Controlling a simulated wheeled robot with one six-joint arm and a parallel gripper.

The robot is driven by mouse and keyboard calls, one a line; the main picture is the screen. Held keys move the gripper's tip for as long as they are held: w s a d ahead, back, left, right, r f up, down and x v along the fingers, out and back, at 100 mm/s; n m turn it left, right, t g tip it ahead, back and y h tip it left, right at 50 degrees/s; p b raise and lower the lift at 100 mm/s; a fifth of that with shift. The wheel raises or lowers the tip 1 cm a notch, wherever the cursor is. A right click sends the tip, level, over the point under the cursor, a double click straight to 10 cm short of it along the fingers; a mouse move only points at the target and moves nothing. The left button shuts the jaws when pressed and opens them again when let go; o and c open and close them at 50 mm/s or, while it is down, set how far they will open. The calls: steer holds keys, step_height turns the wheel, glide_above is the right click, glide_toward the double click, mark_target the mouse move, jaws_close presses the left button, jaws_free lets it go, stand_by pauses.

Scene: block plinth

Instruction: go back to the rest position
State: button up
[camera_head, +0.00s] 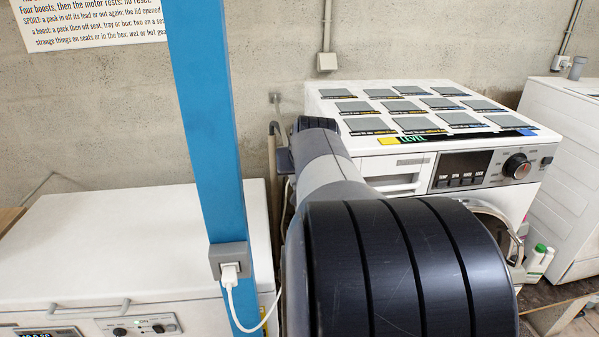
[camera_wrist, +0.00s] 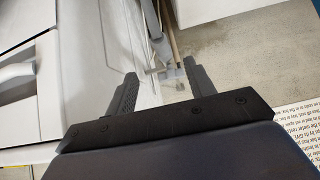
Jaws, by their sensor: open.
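My gripper (camera_wrist: 163,92) shows in the wrist view with its two dark ridged fingers spread apart. Nothing is between the fingertips; a white appliance surface and the grey wall show behind them. In the head view my own arm fills the lower middle and reaches away toward the wall. The gripper itself cannot be made out there, hidden behind the arm links.
A white washing machine (camera_head: 400,170) with several grey pads (camera_head: 420,123) on top stands right of my arm. A white chest (camera_head: 110,240) is at left, behind a blue post (camera_head: 212,130) with a plugged-in white cable (camera_head: 232,285). Green-capped bottles (camera_head: 540,258) stand at right.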

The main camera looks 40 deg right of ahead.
stand_by(0.3)
steer(key=p+x, duration=0.1)
steer(key=x, duration=1)
steer(key=shift+p, duration=0.4)
steer(key=shift+s+a, duration=0.15)
steer(key=shift+s, duration=0.15)
steer(key=shift+r, duration=0.1)
